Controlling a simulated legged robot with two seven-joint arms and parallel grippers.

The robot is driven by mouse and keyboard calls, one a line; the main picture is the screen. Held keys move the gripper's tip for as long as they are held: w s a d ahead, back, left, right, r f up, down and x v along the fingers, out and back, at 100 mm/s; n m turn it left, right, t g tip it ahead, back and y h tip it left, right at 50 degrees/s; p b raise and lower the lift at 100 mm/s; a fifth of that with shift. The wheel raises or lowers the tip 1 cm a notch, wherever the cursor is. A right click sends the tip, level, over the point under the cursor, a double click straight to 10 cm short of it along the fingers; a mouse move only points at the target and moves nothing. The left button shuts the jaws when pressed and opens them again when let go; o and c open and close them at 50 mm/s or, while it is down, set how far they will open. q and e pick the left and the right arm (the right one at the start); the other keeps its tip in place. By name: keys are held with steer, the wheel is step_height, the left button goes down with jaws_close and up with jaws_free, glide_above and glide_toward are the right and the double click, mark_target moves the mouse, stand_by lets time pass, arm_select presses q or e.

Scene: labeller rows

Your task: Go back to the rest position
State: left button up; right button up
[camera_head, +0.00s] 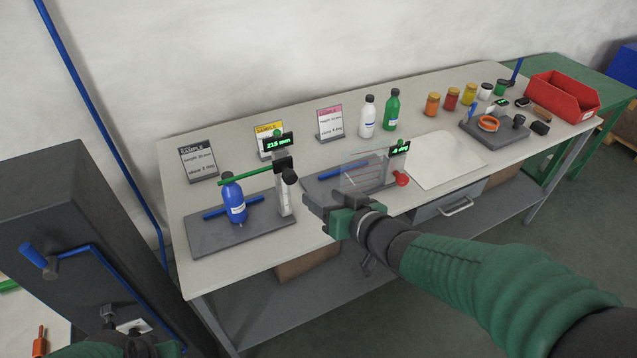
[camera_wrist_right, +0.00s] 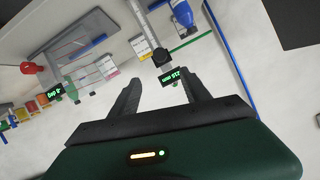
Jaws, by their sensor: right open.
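My right gripper (camera_head: 318,205) reaches over the front edge of the grey work table (camera_head: 240,262), between two measuring stands. In the wrist view, its two fingers (camera_wrist_right: 160,84) are apart with nothing between them. A blue bottle (camera_head: 234,200) stands upright on the left stand, under a green bar and a display reading 215 mm (camera_head: 279,142); the bottle also shows in the wrist view (camera_wrist_right: 183,14). My left gripper (camera_head: 130,325) is low at the bottom left, partly cut off; its fingers are unclear.
The right stand has a clear plate (camera_head: 362,172) and a red knob (camera_head: 401,178), close to my right gripper. White (camera_head: 367,117) and green (camera_head: 392,110) bottles, several jars and a red bin (camera_head: 562,96) stand further right. A dark cabinet (camera_head: 75,215) stands left.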

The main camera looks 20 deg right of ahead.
steer(key=s+d+f+g+h, duration=0.3)
steer(key=s+f+g, duration=0.35)
steer(key=f, duration=0.65)
steer(key=s+a+f+g, duration=0.2)
steer(key=s+f+g, duration=0.2)
steer(key=s, duration=0.6)
steer(key=shift+f+n, duration=0.35)
steer(key=shift+n, duration=0.05)
steer(key=shift+w, duration=0.1)
